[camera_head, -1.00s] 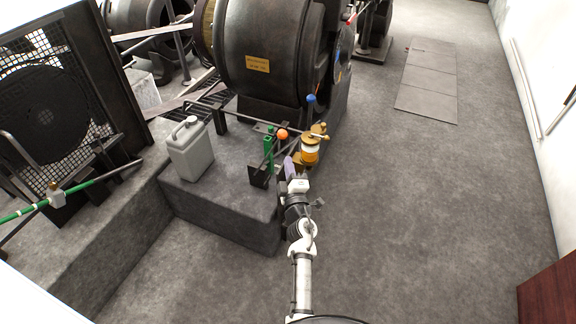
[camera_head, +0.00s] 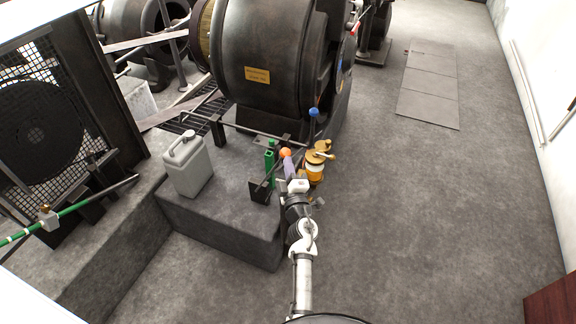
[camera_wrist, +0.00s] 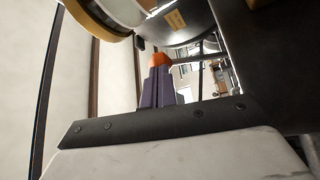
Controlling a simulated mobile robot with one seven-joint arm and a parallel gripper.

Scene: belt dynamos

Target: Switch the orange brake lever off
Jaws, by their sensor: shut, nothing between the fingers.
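The orange brake lever shows mainly as its round orange knob (camera_head: 286,152), beside a green upright post (camera_head: 270,160) on the stone plinth. In the wrist view the orange knob (camera_wrist: 160,60) is straight ahead, just past the fingertips. My gripper (camera_head: 288,161) has purple fingers, is shut with nothing between them and is right at the near side of the knob. The fingers (camera_wrist: 156,80) overlap the knob's lower edge in the wrist view; I cannot tell if they touch it. The lever's shaft is mostly hidden behind my gripper.
A brass and amber oiler (camera_head: 315,168) stands close to the right of my gripper. A blue-knobbed lever (camera_head: 314,112) rises behind. A grey jerrycan (camera_head: 187,165) sits on the plinth to the left. The big dynamo (camera_head: 270,50) stands beyond. Open floor lies to the right.

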